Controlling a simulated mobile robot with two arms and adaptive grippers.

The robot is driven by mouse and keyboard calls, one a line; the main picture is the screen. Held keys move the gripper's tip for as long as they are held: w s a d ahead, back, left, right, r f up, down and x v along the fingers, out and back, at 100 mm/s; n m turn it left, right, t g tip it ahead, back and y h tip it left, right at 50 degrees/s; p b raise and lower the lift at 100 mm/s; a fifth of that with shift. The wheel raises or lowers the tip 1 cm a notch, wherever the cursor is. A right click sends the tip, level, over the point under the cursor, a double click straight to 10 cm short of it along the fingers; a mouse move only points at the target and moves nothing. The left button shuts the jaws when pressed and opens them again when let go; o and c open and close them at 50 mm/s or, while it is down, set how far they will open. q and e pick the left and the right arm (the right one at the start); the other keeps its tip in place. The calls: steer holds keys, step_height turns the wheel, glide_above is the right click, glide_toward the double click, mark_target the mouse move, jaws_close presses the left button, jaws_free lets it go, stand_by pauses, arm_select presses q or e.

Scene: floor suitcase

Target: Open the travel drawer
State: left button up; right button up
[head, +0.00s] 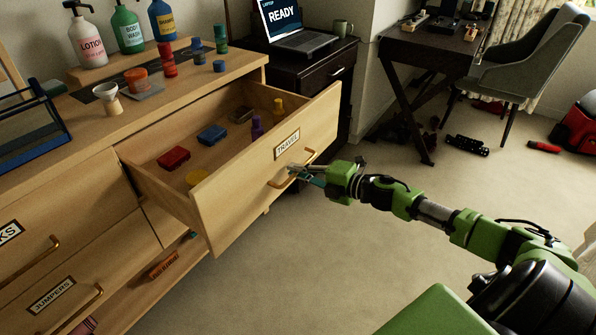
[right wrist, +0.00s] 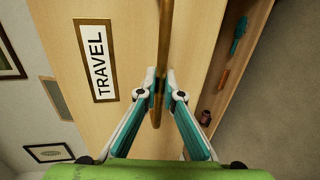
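The travel drawer (head: 235,197) is the upper drawer of a wooden dresser and is pulled well out in the head view. Its front bears a label reading TRAVEL (head: 287,144), which also shows in the right wrist view (right wrist: 97,60). A brass bar handle (head: 309,158) is on that front. My right gripper (head: 297,172) is at the handle. In the right wrist view its two fingertips (right wrist: 161,82) press in on either side of the handle bar (right wrist: 165,45). My left gripper is not in view.
The drawer holds a red box (head: 173,158), a blue box (head: 212,133) and small bottles. Bottles and cups stand on the dresser top (head: 130,140). A laptop (head: 290,25) is on a dark cabinet behind. Open carpet (head: 380,260) lies in front. A chair (head: 525,65) stands far right.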

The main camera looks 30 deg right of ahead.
steer(key=o, duration=0.4)
steer(key=shift+c, duration=0.2)
steer(key=v, duration=1.2)
steer(key=shift+f, duration=0.2)
